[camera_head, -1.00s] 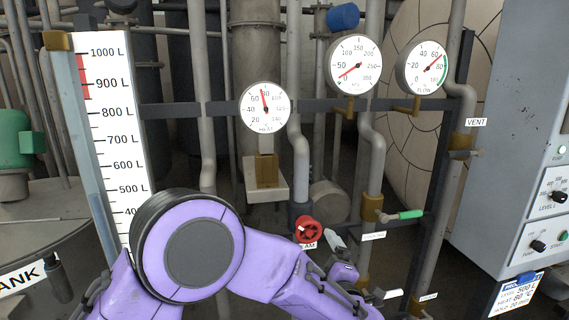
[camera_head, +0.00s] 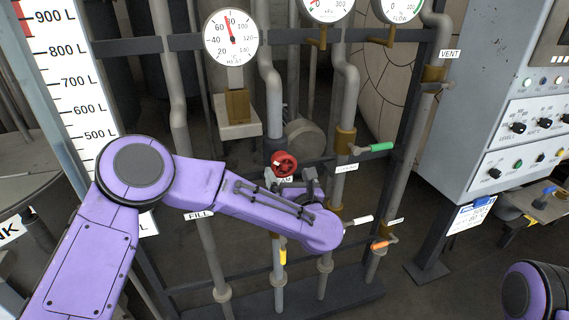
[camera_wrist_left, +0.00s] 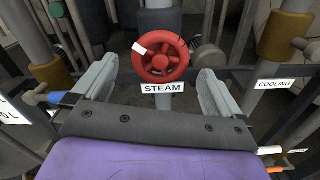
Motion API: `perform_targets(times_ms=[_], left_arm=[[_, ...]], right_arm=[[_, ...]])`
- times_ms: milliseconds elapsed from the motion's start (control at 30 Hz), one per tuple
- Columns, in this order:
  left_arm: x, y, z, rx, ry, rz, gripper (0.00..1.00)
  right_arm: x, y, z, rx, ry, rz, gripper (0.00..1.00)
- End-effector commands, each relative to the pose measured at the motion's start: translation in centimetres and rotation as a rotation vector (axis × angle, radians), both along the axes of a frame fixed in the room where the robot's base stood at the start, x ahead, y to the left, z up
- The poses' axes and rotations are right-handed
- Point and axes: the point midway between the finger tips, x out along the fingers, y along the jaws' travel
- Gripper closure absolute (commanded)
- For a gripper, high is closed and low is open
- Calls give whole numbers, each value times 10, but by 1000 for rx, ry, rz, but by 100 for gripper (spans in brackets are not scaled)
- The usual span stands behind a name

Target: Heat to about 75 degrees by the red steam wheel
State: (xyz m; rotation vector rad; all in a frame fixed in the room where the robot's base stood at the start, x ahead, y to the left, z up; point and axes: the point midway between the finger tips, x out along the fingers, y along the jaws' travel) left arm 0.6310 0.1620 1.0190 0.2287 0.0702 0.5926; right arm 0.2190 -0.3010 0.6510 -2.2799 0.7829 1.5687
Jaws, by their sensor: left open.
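The red steam wheel (camera_head: 285,163) is on a vertical pipe in the middle of the head view. In the left wrist view the wheel (camera_wrist_left: 160,55), with a white mark on its rim, sits above a STEAM label (camera_wrist_left: 163,88). My left gripper (camera_head: 296,187) is open just below and in front of the wheel. Its two fingers flank the wheel in the wrist view, with a gap on each side and no visible contact. The HEAT gauge (camera_head: 231,38) has its red needle near the top, around 70 to 80. My right gripper is not in view.
A green cooling handle (camera_head: 381,147) is right of the wheel. White (camera_head: 357,221) and orange (camera_head: 382,244) handles sit lower right. A blue handle (camera_wrist_left: 62,98) is close to the left finger in the wrist view. The control cabinet (camera_head: 480,110) stands at right.

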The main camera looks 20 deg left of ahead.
Motion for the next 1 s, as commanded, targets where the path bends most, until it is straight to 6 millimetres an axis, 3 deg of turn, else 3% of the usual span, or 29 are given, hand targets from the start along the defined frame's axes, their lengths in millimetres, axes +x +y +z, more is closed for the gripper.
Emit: perform_targets(times_ms=[200,533,567,700,1000], left_arm=[[30,20,2,0,1,0,0],[36,24,0,2,2,-1,0],[36,24,0,2,2,-1,6],[36,24,0,2,2,-1,50],[35,24,-1,20,15,-2,50]], right_arm=[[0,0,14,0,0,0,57],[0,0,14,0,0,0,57],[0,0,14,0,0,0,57],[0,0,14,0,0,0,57],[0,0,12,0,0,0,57]])
